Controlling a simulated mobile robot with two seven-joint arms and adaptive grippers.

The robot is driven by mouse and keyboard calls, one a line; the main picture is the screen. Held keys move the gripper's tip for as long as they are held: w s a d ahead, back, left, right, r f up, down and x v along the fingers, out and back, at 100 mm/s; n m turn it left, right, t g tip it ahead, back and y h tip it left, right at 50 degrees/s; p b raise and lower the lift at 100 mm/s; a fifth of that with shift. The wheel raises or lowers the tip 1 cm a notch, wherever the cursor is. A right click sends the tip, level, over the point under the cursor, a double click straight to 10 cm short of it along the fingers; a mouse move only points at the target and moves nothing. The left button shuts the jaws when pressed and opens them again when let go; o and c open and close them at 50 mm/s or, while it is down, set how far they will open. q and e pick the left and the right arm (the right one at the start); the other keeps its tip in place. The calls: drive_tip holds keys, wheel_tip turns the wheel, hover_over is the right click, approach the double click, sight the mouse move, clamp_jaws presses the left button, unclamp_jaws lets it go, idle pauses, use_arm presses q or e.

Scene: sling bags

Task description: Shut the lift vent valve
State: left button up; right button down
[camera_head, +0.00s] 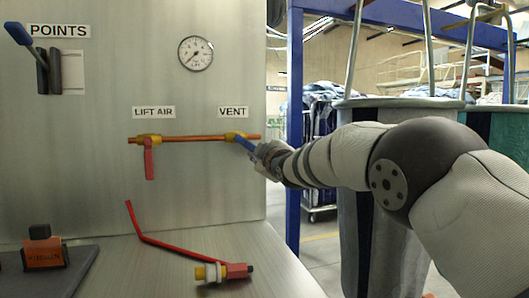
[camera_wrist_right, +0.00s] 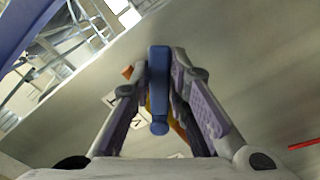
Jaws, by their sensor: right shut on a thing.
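The vent valve (camera_head: 236,135) is a yellow body on an orange pipe (camera_head: 190,138), under a VENT label (camera_head: 233,112). Its blue lever (camera_head: 244,144) slants down to the right from the body. My right gripper (camera_head: 262,154) is at the lever's outer end, coming in from the right. In the right wrist view the blue lever (camera_wrist_right: 158,85) lies between the two fingers of my right gripper (camera_wrist_right: 160,75), which is shut on it. Part of the valve body and pipe is hidden behind lever and fingers there. My left gripper is not in view.
The lift air valve's red lever (camera_head: 149,162) hangs down left of the vent valve. A gauge (camera_head: 195,54) and a blue POINTS lever (camera_head: 19,34) are on the panel. A blue post (camera_head: 294,130) stands right of the panel.

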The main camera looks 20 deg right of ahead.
drive_tip(key=a+f+m+p, duration=0.1)
drive_tip(key=a+m, duration=0.4)
drive_tip(key=m, duration=0.6)
drive_tip(key=shift+a+f, duration=0.3)
drive_tip(key=shift+f, duration=0.55)
drive_tip(key=shift+s, duration=0.1)
drive_tip(key=c, duration=1.5)
unclamp_jaws()
drive_tip(key=shift+a, duration=0.1)
drive_tip(key=shift+f, duration=0.1)
